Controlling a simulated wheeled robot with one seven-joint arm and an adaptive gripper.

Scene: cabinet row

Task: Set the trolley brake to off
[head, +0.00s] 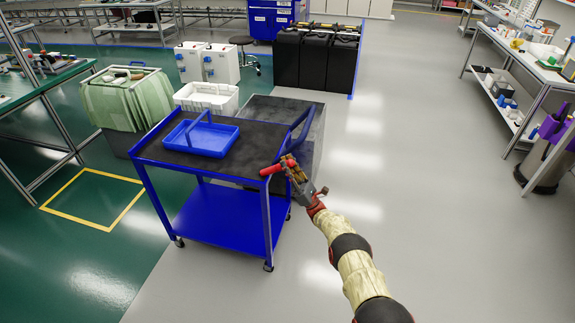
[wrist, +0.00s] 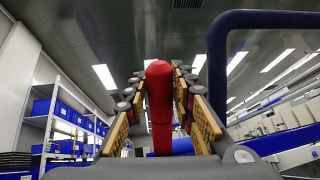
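The blue trolley (head: 225,218) has a dark top and a lower blue shelf, and stands on castors. A red lever grip (head: 272,170), which I take to be the brake lever, sticks out near its right end, below the push handle (head: 300,125). My gripper (head: 291,168) is at this grip. In the wrist view the red grip (wrist: 160,105) stands upright between my fingers (wrist: 160,88), whose tips lie close against both sides, so it looks shut on it. The lever's base and any off or on marking are hidden or too small to read.
A blue tray (head: 228,139) with a handle sits on the trolley top. A grey box (head: 300,112) stands behind the trolley, with black bins (head: 315,62) farther back. A green-lined bin (head: 125,100) is to the left. Grey floor (head: 430,230) to the right is clear.

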